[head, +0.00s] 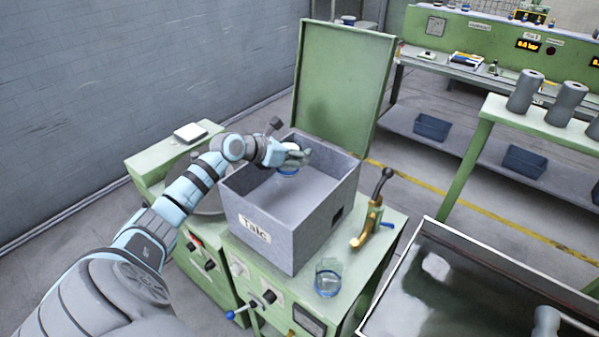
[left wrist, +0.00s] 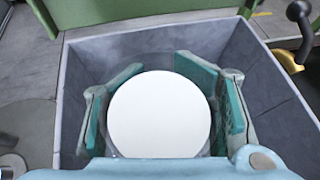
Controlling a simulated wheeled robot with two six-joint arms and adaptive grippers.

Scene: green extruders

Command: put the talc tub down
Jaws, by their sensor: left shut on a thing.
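The talc tub shows in the left wrist view as a round white top (left wrist: 158,113) with a clear rim, between the two finger pads. In the head view the tub (head: 288,172) shows as a small piece with a blue band below my fingers. My left gripper (head: 292,158) is shut on it and holds it over the open grey box labelled "Talc" (head: 254,229). The box walls (left wrist: 75,95) surround the gripper in the left wrist view. How high the tub is above the box floor I cannot tell. My right gripper does not show clearly.
The box stands on a green machine with a raised green lid (head: 343,90) behind it. A clear cup with a blue base (head: 328,278) and a brass lever (head: 370,222) stand beside the box. A dark tray (head: 470,285) lies at right.

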